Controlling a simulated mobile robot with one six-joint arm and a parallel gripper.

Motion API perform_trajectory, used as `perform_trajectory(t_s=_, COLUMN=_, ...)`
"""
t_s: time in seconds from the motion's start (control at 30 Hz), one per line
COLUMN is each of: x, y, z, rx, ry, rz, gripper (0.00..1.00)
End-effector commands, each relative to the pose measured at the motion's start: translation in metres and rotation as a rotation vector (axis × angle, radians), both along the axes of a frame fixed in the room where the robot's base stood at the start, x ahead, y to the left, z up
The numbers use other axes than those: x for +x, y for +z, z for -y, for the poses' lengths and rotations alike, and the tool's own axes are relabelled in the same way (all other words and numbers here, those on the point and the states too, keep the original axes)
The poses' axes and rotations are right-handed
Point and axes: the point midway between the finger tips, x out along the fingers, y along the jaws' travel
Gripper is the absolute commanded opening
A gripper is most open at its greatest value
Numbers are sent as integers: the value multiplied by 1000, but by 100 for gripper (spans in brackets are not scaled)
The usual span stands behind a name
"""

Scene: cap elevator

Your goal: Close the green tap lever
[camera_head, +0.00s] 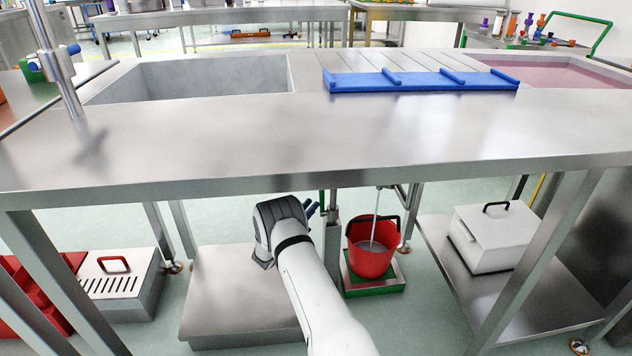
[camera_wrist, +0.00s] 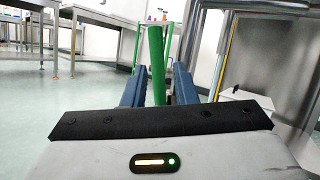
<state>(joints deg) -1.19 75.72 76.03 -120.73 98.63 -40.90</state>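The green lever (camera_wrist: 157,62) stands upright in the wrist view, between the two blue fingers of my gripper (camera_wrist: 158,88). The fingers are apart, and a gap shows between the lever and the right finger. Its lower end is hidden behind my gripper's body. A thin stream of water (camera_head: 375,212) falls from under the counter into a red bucket (camera_head: 371,260).
The counter (camera_head: 300,130) spans above my arm. The bucket stands on a green-edged base (camera_head: 373,285). A low steel platform (camera_head: 235,290) lies left of my arm. A lidded white box (camera_head: 495,235) sits on a low shelf to the right.

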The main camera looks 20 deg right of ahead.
Motion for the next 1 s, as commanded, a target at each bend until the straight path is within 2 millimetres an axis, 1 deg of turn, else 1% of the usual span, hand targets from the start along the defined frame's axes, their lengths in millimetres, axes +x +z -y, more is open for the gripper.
perform_trajectory(t_s=0.07, x=3, y=1, z=2, rx=0, ry=3, rz=2, gripper=26)
perform_trajectory(t_s=0.13, x=6, y=4, z=8, rx=0, ry=3, rz=4, gripper=26)
perform_trajectory(t_s=0.33, x=19, y=15, z=38, rx=0, ry=0, rz=3, gripper=26)
perform_trajectory(t_s=0.5, x=26, y=24, z=58, rx=1, ry=-1, rz=3, gripper=26)
perform_trajectory(t_s=0.63, x=29, y=28, z=64, rx=-1, ry=-2, rz=1, gripper=26)
perform_trajectory(t_s=0.87, x=30, y=29, z=66, rx=-1, ry=-3, rz=0, gripper=26)
perform_trajectory(t_s=0.9, x=29, y=29, z=67, rx=-1, ry=-3, rz=0, gripper=25)
perform_trajectory(t_s=1.0, x=29, y=29, z=67, rx=-1, ry=-3, rz=0, gripper=17)
